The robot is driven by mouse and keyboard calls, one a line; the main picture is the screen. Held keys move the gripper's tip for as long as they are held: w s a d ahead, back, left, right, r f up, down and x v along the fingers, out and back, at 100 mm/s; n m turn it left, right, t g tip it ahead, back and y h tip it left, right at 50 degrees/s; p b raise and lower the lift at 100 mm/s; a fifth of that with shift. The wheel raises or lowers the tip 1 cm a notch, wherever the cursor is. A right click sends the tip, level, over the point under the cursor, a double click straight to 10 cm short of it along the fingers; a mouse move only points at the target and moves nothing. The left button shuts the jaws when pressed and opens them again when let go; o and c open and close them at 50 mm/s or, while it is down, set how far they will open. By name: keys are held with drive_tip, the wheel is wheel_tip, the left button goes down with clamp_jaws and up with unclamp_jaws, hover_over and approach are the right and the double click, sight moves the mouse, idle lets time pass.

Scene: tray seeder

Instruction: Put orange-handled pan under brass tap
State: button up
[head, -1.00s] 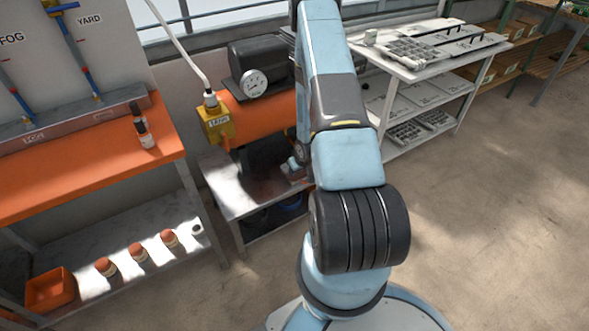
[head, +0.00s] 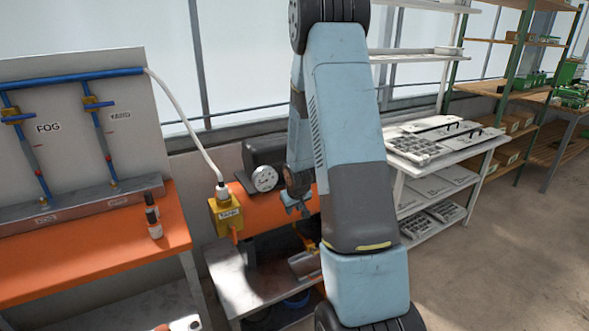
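My gripper (head: 295,207) is small in the head view, in front of the orange tank (head: 262,213) and above the metal stand (head: 240,279). Its fingers are too small to tell whether they are open or shut. No pan with an orange handle can be made out clearly. A dark, rounded piece (head: 303,264) lies on the stand below my gripper, partly hidden by my arm. A small yellow-orange part (head: 308,242) shows just above it; I cannot tell whether it is the brass tap. My arm hides the tank's right end.
A yellow box (head: 226,214) with a white hose sits at the tank's left end, with a gauge (head: 265,178) nearby. A white trolley with trays (head: 418,148) stands right. Floor at right is clear.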

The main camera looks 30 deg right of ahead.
drive_tip(key=a+v, duration=0.3)
drive_tip(key=v, duration=1)
drive_tip(key=w+a+v, duration=0.1)
drive_tip(key=a+v, duration=0.1)
drive_tip(key=v, duration=1.1)
drive_tip(key=s+a+r, duration=0.2)
drive_tip(key=s+r, duration=0.1)
drive_tip(key=s, duration=0.4)
drive_tip(key=s+a+r+y, duration=0.1)
drive_tip(key=s+a+r, duration=0.2)
drive_tip(key=s, duration=0.4)
drive_tip(key=s+a+r, duration=0.3)
drive_tip(key=s+r, duration=0.1)
drive_tip(key=s, duration=0.3)
drive_tip(key=shift+s+r+t, duration=0.15)
drive_tip(key=shift+r+t, duration=0.1)
drive_tip(key=shift+t, duration=0.05)
drive_tip(key=shift+c, duration=0.2)
